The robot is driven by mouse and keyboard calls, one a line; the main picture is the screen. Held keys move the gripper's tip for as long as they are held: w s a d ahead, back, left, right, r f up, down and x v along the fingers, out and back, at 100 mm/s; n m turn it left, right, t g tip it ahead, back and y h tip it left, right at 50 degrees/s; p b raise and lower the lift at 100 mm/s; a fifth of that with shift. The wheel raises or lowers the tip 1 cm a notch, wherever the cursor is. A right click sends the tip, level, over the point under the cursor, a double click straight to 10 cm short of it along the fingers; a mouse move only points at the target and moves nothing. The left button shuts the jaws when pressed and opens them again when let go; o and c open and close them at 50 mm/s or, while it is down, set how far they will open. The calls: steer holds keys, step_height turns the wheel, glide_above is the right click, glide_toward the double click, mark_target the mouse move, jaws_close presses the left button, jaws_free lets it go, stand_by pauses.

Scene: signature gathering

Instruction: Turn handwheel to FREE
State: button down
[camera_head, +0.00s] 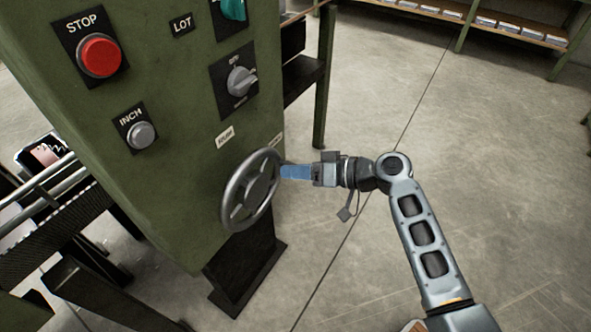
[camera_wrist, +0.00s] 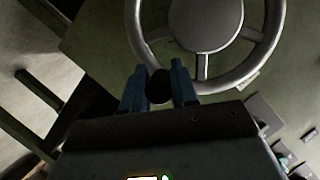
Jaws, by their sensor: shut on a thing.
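The grey handwheel (camera_head: 258,187) is mounted low on the green machine panel. In the wrist view its hub (camera_wrist: 205,22) and spokes show at the top. My gripper (camera_head: 283,172) comes in from the right at the wheel's right rim. In the wrist view my gripper (camera_wrist: 159,80) has its blue fingers on either side of a dark round knob (camera_wrist: 159,88) at the rim, and it is shut on it. Small pale labels sit above the wheel (camera_head: 225,137) and to its upper right (camera_head: 277,140). Their lettering is too small to read surely.
Above the wheel are a red STOP button (camera_head: 99,55), an INCH button (camera_head: 142,134), a grey selector knob (camera_head: 241,80) and a teal knob (camera_head: 233,9). A dark pedestal (camera_head: 245,262) stands below. Open concrete floor lies to the right, with a shelf (camera_head: 520,30) behind.

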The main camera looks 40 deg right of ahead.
steer(key=shift+w+d+f+m, duration=0.1)
steer(key=shift+d+f+m, duration=0.05)
steer(key=shift+f+m, duration=0.3)
stand_by(0.3)
steer(key=c, duration=0.9)
jaws_free()
steer(key=v, duration=0.7)
steer(key=shift+s+d, duration=0.2)
steer(key=shift+s, duration=0.15)
steer(key=shift+f, duration=0.1)
